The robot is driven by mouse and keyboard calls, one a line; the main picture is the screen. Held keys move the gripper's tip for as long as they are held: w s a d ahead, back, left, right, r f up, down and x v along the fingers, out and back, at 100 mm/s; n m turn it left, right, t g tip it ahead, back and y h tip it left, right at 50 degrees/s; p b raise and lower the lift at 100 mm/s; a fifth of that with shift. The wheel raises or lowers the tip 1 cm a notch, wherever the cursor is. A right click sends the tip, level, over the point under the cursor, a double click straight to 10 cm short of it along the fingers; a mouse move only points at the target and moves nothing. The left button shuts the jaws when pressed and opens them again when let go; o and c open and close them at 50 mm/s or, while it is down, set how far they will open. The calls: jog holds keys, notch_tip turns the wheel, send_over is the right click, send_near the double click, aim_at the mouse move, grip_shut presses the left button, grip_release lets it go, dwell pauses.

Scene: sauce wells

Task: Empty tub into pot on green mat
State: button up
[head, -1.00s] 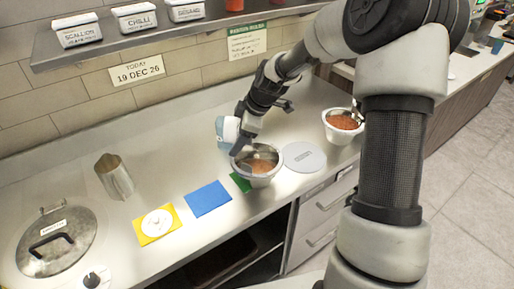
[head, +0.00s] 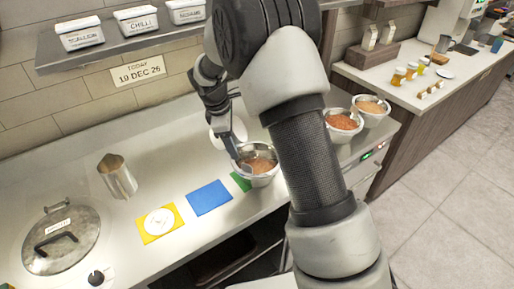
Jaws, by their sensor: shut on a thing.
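My gripper (head: 236,152) is shut on a white tub (head: 217,138) just behind and left of a metal pot (head: 262,181). The tub appears tilted, and my gripper covers part of it. I cannot tell how much is left inside the tub. The pot stands on the green mat (head: 239,180), of which only the left part shows. Reddish-brown contents show inside the pot. My gripper's tip overlaps the pot's left rim in the picture; I cannot tell whether they touch.
A blue mat (head: 208,198) and a yellow mat (head: 147,232) with a white disc lie left of the pot. A steel jug (head: 118,178) and a lidded well (head: 60,241) are farther left. Two filled bowls (head: 343,137) (head: 371,119) stand right. A shelf (head: 120,48) hangs above.

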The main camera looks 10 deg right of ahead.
jog(key=shift+h+p, duration=0.5)
jog(key=shift+h, duration=0.1)
jog(key=shift+s+d+f+g+h+p, duration=0.1)
jog(key=shift+g+h+p, duration=0.4)
jog(key=shift+h, duration=0.7)
jog(key=shift+f+h, duration=0.15)
jog(key=shift+h, duration=0.35)
jog(key=shift+w+a+f+n+g+h, duration=0.15)
jog(key=shift+a+f+n+g+h, duration=0.1)
jog(key=shift+a+h, duration=0.25)
jog(key=shift+w+a+f+n+g+h, duration=0.15)
jog(key=shift+a+f+h, duration=0.1)
jog(key=shift+h, duration=0.45)
jog(key=shift+w+a+f+h+b, duration=0.1)
jog(key=shift+a+f+h+b, duration=0.25)
jog(key=shift+h+b, duration=0.65)
jog(key=shift+w+a+h+b, duration=0.1)
jog(key=shift+a+h+b, duration=0.25)
jog(key=shift+h+b, duration=0.45)
jog(key=shift+a+r+g+h+b, duration=0.2)
jog(key=shift+a+g+h+b, duration=0.15)
jog(key=shift+b, duration=0.55)
jog(key=shift+r, duration=0.1)
jog(key=shift+r, duration=0.1)
